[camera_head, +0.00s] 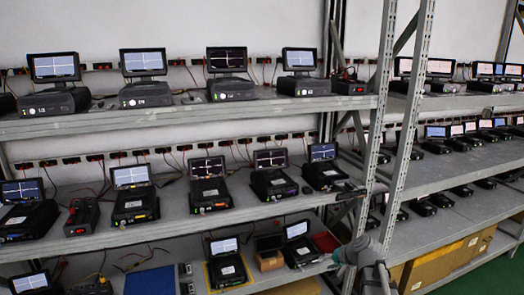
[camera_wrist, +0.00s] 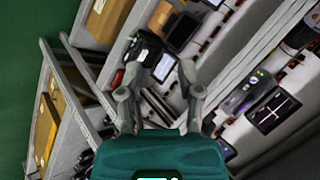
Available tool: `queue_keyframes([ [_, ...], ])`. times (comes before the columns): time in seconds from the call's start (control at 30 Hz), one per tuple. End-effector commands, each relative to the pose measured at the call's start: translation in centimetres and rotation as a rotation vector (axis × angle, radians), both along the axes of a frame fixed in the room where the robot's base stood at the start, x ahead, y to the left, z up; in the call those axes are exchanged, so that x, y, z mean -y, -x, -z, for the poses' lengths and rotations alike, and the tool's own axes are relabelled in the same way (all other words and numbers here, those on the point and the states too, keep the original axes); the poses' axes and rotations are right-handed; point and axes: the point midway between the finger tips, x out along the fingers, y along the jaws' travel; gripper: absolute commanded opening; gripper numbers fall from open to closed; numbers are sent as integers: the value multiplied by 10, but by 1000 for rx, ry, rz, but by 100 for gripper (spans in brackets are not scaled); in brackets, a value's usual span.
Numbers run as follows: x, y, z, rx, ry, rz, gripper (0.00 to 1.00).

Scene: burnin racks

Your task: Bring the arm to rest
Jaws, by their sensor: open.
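My gripper (camera_wrist: 157,88) is open in the wrist view, its two grey fingers spread apart with nothing between them. Its teal body fills the bottom of that view. Beyond the fingers, a small black device with a lit screen (camera_wrist: 164,67) shows on a shelf; how far off it is I cannot tell. In the head view my grey and teal arm (camera_head: 366,254) rises at the lower right, in front of the rack. The exact place of the fingertips is hard to make out there.
A grey metal rack holds several black devices with screens on its upper shelf (camera_head: 180,118) and middle shelf (camera_head: 175,226). A rack upright (camera_head: 410,105) stands close to my arm. Lower down are a blue mat (camera_head: 150,281), a red mat (camera_head: 326,242) and cardboard boxes (camera_head: 440,266).

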Motion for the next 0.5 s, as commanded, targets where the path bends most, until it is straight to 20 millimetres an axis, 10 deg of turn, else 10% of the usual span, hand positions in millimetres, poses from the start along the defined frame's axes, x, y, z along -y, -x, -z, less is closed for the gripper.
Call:
queue_keyframes([
  [0.2, -42, 77, 31, -167, 255, -217, 47],
  [0.5, -54, 157, 47, -359, 547, -412, 47],
])
